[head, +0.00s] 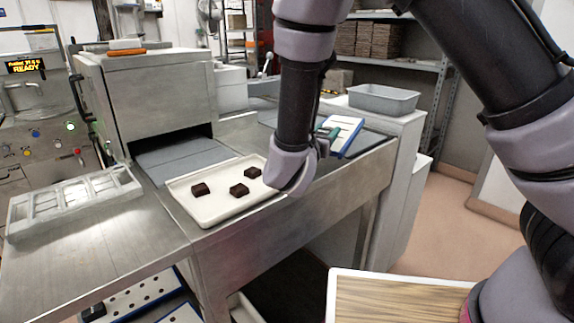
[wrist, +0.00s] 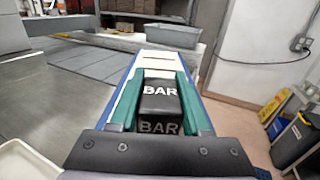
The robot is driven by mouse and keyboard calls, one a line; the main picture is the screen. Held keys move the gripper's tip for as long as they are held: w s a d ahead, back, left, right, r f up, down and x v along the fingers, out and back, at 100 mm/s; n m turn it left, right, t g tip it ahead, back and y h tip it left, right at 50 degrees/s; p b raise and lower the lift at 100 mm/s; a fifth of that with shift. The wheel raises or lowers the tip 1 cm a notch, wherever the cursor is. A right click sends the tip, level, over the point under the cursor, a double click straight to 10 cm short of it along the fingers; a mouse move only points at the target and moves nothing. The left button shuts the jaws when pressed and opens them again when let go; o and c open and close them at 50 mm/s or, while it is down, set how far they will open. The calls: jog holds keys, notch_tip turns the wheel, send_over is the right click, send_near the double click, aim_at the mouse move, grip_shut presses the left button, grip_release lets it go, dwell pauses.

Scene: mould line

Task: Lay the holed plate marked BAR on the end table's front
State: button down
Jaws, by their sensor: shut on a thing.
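The plate marked BAR (head: 343,136) is white with blue edges, and no holes can be made out from here. It also shows in the wrist view (wrist: 160,62), stretching forward from the jaws. My gripper (head: 327,133) has green fingers, shut on the plate's black grip block (wrist: 160,97), which bears the white word BAR. The plate is over or close to the grey-topped end table (head: 376,141) at the right end of the line. I cannot tell whether it touches the surface. My wrist hides part of the table.
A cream tray (head: 215,213) with three dark chocolates lies left of my wrist. A grey tub (head: 383,99) stands behind the end table. A mould frame (head: 72,200) lies at far left. Holed plates (head: 130,296) lie below the left table. A yellow sign (wrist: 274,105) stands on the floor.

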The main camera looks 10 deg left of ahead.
notch_tip(320, 180, down, 7)
jog(key=shift+f, duration=0.2)
jog(key=shift+f, duration=0.15)
jog(key=shift+c, duration=1.8)
grip_release()
